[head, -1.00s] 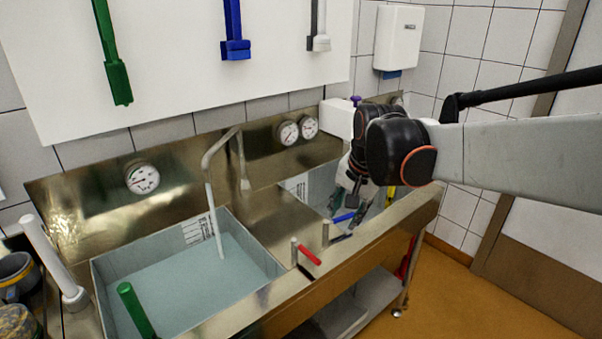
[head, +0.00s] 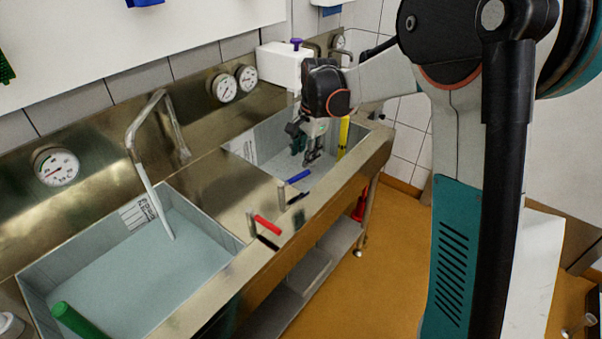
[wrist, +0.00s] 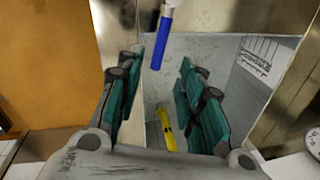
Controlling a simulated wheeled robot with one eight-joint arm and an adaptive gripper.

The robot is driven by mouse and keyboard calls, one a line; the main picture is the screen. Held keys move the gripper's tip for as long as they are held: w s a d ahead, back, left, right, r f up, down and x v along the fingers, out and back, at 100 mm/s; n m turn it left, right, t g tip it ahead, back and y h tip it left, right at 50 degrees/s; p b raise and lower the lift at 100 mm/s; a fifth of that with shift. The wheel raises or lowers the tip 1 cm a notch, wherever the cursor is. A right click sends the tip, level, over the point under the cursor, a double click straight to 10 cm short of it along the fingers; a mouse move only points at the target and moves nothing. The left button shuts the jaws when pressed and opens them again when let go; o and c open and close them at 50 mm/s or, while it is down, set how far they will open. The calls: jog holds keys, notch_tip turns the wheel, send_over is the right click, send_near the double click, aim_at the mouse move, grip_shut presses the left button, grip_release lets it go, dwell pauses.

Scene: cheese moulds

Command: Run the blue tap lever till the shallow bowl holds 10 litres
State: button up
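The blue tap lever (head: 299,176) is on the sink's front ledge, by the right bowl (head: 265,133). In the wrist view the blue lever (wrist: 162,40) points in from the top, beyond and between my fingers. My gripper (head: 308,147) is over the right bowl, close to the lever, its fingers spread and empty. The fingers (wrist: 161,90) are clearly apart in the wrist view. The right bowl has a scale label on its wall; its water level is unclear. The left bowl (head: 45,272) holds pale water. I cannot tell which bowl is the shallow one.
A red lever (head: 267,225) sits left of the blue one. A bent spout (head: 130,140) reaches over the left bowl, with a pale stream or tube below it. A yellow object (head: 343,135) stands in the right bowl. Round dials (head: 57,166) line the back panel. A green handle (head: 75,320) is front left.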

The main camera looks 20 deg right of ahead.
aim_at(300, 174)
jog(key=f, duration=0.2)
jog(key=w+f+b, duration=0.1)
jog(key=f, duration=0.2)
jog(key=f+b, duration=0.1)
jog(key=f, duration=0.2)
jog(key=shift+w+a+f, duration=0.25)
jog(key=shift+a, duration=0.1)
jog(key=shift+c, duration=0.6)
grip_shut()
